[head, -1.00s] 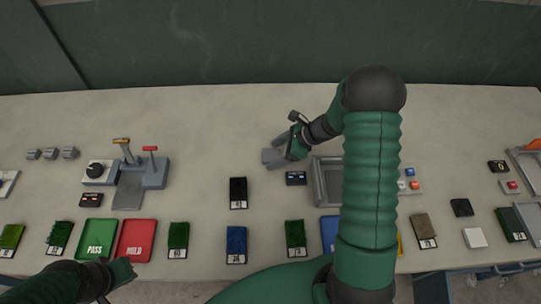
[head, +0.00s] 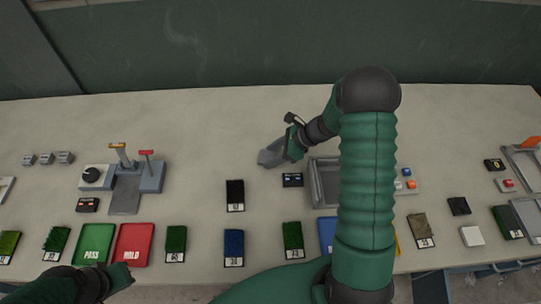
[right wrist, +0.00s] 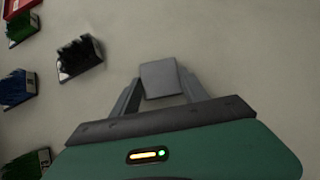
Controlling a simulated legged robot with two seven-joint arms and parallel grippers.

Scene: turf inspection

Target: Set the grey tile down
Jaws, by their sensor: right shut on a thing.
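The grey tile (head: 270,157) is at the middle of the table, left of the grey bin. In the right wrist view the tile (right wrist: 161,79) sits between the two fingers of my right gripper (right wrist: 160,98). My right gripper (head: 284,152) is shut on it in the head view. I cannot tell whether the tile touches the table top. My left gripper (head: 120,278) is at the lower left, near the front edge below the red tray; its fingers are too unclear to judge.
A grey bin (head: 316,184) stands right of the tile, partly behind my arm. A small black device (head: 292,180) lies in front of it. A black turf sample (head: 235,194) and a lever fixture (head: 150,177) are to the left. The table behind the tile is clear.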

